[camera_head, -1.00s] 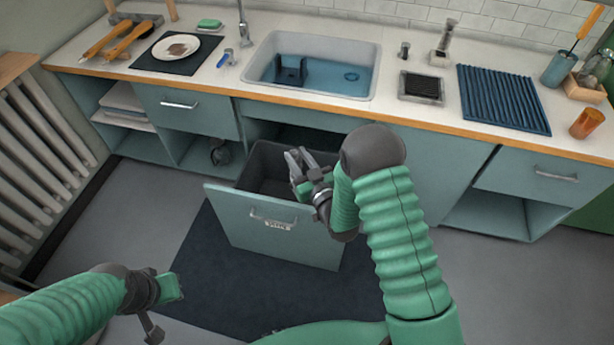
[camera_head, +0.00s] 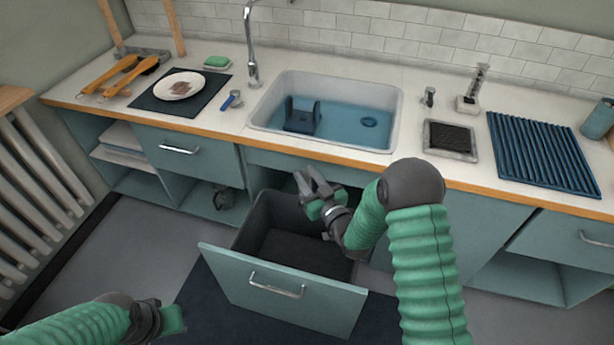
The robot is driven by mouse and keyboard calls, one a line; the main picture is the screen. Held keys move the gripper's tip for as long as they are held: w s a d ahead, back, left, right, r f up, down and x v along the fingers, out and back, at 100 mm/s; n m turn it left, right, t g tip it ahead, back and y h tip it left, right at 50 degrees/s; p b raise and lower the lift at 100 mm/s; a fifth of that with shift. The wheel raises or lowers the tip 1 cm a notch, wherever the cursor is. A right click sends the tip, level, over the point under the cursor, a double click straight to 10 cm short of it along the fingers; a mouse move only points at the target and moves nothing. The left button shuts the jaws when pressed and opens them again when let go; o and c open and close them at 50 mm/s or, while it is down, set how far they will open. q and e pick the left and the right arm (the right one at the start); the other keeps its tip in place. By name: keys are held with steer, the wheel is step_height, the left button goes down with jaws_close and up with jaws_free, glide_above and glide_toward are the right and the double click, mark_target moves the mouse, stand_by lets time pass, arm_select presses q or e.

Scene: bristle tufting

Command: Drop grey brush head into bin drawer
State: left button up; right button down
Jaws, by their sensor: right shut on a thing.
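The bin drawer (camera_head: 225,262) is pulled open below the sink, and its dark, deep inside (camera_head: 290,245) shows. My right gripper (camera_head: 312,186) is above the back right part of the drawer opening. It is shut on a small grey thing, taken to be the grey brush head; the fingers and the small size keep its shape from showing clearly.
The counter edge (camera_head: 330,150) runs just behind and above my right gripper. The sink (camera_head: 390,110) holds blue water and a dark blue caddy (camera_head: 301,115). A blue-handled brush (camera_head: 232,100) and a plate (camera_head: 180,86) lie left of it. A dark mat (camera_head: 215,310) covers the floor.

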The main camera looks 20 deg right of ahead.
steer(key=f+b, duration=0.2)
steer(key=f, duration=0.1)
steer(key=f+b, duration=0.1)
steer(key=b, duration=0.1)
steer(key=shift+a+f, duration=0.25)
steer(key=shift+f, duration=0.15)
steer(key=shift+d+f, duration=0.1)
steer(key=shift+f, duration=0.3)
step_height(320, 180, down, 5)
steer(key=b, duration=0.4)
